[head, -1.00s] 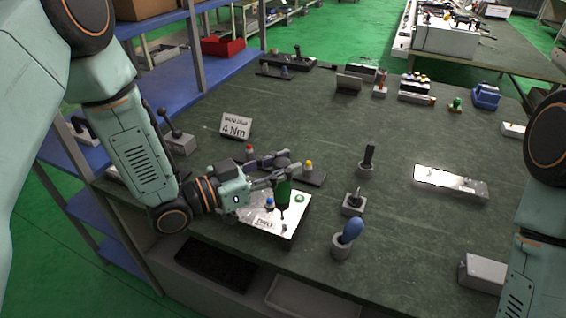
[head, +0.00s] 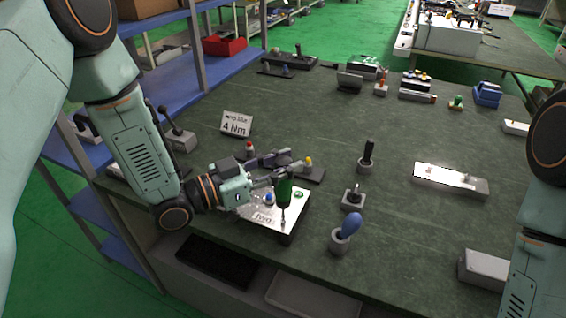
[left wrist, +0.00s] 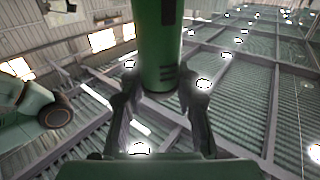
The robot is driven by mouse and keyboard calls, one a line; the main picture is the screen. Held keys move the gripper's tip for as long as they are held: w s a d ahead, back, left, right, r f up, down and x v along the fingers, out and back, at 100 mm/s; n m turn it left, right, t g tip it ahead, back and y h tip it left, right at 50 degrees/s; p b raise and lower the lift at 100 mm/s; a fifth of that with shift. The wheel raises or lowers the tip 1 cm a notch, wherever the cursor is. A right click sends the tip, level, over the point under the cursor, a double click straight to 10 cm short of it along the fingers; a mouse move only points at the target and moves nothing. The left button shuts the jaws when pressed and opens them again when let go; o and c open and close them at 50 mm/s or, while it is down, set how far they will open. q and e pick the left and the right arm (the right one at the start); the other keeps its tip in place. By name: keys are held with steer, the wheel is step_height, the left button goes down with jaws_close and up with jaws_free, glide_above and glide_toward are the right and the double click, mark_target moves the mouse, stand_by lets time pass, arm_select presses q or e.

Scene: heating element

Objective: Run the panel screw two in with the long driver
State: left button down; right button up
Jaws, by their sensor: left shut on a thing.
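My left gripper (head: 280,181) is shut on the handle of a green driver, the long driver (head: 284,192). The driver stands about upright, shaft down, over the near right part of a white panel (head: 297,208). Its tip is close to the panel's near right corner; whether it touches a screw there is too small to tell. The panel carries a printed label (head: 264,217), a blue knob (head: 268,199) and a green ring (head: 298,194). In the left wrist view the green handle (left wrist: 158,45) sits between both fingers. My right gripper is out of view.
A blue-handled tool in a holder (head: 350,227), a small grey stand (head: 353,200) and a black-handled tool (head: 368,152) stand right of the panel. A "4 Nm" sign (head: 236,124) stands behind. The middle of the bench (head: 310,125) is clear.

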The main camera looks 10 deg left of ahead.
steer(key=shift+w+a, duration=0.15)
